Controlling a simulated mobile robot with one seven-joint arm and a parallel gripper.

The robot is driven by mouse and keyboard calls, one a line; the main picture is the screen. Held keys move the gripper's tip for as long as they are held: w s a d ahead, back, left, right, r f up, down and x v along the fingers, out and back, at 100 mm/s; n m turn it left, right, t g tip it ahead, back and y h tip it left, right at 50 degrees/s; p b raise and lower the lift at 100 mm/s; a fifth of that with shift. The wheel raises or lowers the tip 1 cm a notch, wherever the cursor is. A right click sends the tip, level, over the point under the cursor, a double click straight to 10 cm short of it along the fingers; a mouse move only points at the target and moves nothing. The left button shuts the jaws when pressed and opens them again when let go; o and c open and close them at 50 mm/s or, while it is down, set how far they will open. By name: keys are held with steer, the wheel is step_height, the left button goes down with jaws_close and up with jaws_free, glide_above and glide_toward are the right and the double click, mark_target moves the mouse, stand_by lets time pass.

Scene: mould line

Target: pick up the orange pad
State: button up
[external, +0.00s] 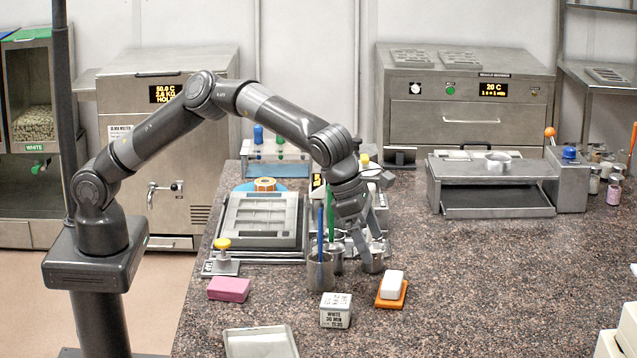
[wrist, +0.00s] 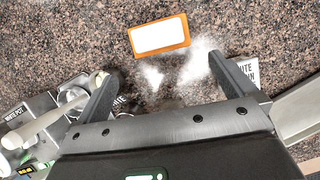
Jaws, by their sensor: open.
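The orange pad (external: 390,304) lies flat on the speckled counter, right of the white labelled box. A white block (external: 393,284) rests on top of it and hides most of its face. In the wrist view the orange pad (wrist: 165,51) shows as a rim around the white block (wrist: 158,35), ahead of the fingertips and between their lines. My gripper (external: 376,254) is open and empty, pointing down above the counter behind the pad, near the metal cups. Its two fingers also show spread apart in the wrist view (wrist: 160,72), not touching the pad.
Metal cups (external: 320,272) with blue and green sticks stand left of my gripper. A white labelled box (external: 336,311) and a pink block (external: 228,289) are at the left. White smudges lie near the pad in the wrist view. The counter right of the pad is clear.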

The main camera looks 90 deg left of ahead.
mark_target(385, 278)
steer(key=x, duration=1)
steer(key=shift+s+a, duration=0.1)
steer(key=shift+a, duration=0.05)
steer(key=c, duration=1)
steer(key=shift+r, duration=0.1)
